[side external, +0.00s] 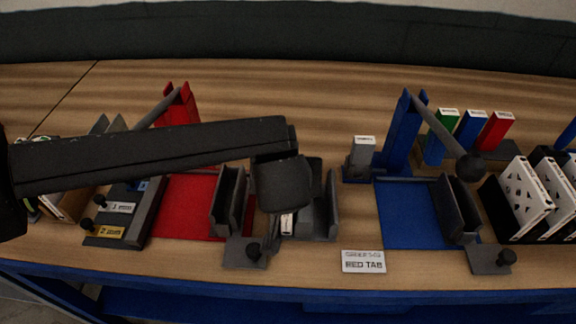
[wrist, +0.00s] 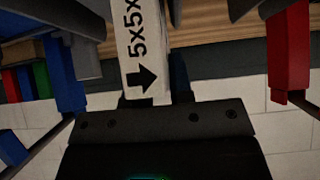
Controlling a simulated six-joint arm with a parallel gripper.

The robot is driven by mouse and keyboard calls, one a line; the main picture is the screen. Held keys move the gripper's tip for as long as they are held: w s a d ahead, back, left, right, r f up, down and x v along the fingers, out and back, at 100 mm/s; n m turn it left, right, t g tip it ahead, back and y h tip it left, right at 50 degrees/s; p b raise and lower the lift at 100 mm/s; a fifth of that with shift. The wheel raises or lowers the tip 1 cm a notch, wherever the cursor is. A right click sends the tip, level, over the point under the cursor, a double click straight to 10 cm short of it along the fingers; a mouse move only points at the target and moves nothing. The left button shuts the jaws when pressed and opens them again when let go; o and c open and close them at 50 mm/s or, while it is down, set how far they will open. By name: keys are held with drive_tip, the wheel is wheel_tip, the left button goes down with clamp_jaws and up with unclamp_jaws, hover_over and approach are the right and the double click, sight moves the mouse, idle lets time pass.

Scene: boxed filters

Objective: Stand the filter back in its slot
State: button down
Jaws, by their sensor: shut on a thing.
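A red post (side external: 180,105) with a red base (side external: 185,205) stands left, and a blue post (side external: 400,130) with a blue base (side external: 405,215) right. A black rack of white-framed filters (side external: 525,198) is far right. A "RED TAB" card (side external: 363,262) lies in front.

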drive_tip(key=c, duration=0.9)
unclamp_jaws()
drive_tip(key=shift+c, duration=0.2)
drive_tip(key=shift+r, duration=0.1)
drive_tip(key=v, duration=1.2)
drive_tip(key=w+a+r+g+h, duration=0.15)
drive_tip(key=a+r, duration=0.35)
drive_tip(key=a, duration=0.8)
drive_tip(key=w+a+r+g, duration=0.15)
drive_tip(key=a+r, duration=0.25)
drive_tip(key=a, duration=0.9)
drive_tip(key=s+a+f, duration=0.3)
drive_tip(key=s+a, duration=0.4)
drive_tip(key=a, duration=0.1)
drive_tip(key=s+a+f+y, duration=0.1)
drive_tip(key=s+a+f, duration=0.3)
drive_tip(key=s+a, duration=0.4)
drive_tip(key=shift+a, duration=0.55)
